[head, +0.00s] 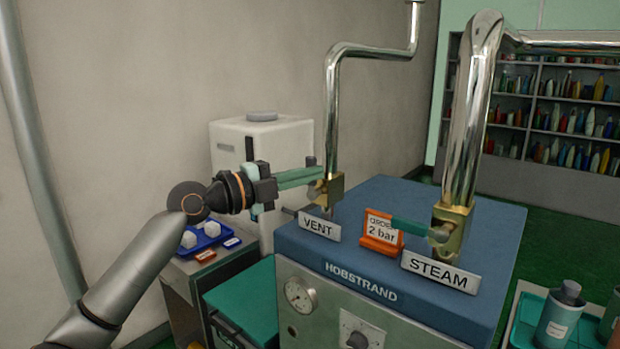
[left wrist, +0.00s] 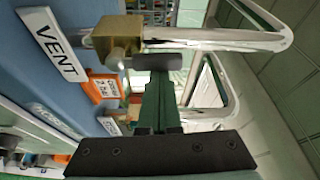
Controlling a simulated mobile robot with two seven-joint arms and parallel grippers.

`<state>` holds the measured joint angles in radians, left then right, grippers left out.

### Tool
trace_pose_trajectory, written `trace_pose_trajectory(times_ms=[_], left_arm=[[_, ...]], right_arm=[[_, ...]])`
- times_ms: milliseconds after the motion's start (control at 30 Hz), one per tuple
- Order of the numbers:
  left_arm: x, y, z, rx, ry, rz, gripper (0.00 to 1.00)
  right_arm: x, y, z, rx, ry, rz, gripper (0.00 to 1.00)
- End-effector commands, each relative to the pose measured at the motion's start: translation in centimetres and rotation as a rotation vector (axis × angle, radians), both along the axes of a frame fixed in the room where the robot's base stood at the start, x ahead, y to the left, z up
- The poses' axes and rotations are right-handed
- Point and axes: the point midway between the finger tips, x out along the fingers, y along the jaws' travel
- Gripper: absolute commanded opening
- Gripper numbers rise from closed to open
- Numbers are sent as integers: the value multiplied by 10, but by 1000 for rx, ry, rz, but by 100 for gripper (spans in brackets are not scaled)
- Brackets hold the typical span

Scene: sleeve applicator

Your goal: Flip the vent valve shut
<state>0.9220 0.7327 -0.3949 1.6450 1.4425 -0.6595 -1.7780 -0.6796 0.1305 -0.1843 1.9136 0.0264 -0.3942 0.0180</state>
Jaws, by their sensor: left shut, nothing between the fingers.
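The vent valve is a brass block (head: 335,186) at the foot of the thinner chrome pipe, behind the VENT sign (head: 319,224). It also shows in the left wrist view (left wrist: 118,34). A grey rod-like lever (head: 310,161) appears to stand upright beside the block, roughly along the pipe; in the left wrist view the grey rod (left wrist: 160,62) lies across the fingertips. My left gripper (head: 302,176) is shut and empty, its green fingers reaching right to the lever. The fingers partly hide the lever in the head view; whether they touch it I cannot tell. My right gripper is not in view.
The steam valve (head: 452,226) with a teal lever (head: 408,226) stands to the right on the blue machine top (head: 400,197). An orange "2 bar" sign (head: 381,232) stands between the valves. Chrome pipes rise above both. A blue tray (head: 208,238) is at left.

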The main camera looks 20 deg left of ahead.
Motion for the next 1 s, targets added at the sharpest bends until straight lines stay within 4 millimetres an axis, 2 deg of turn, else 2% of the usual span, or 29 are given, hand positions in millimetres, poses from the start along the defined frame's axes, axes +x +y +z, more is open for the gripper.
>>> trace_pose_trajectory(times_ms=[267, 567, 800, 1000], left_arm=[[2, 6, -2, -108, 37, 1, 0], [7, 19, -4, -357, 126, 2, 0], [11, 30, -6, -571, 205, 1, 0], [14, 38, -9, -748, 271, 2, 0]], right_arm=[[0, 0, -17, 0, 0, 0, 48], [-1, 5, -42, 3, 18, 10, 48], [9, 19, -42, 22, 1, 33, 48], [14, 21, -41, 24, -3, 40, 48]])
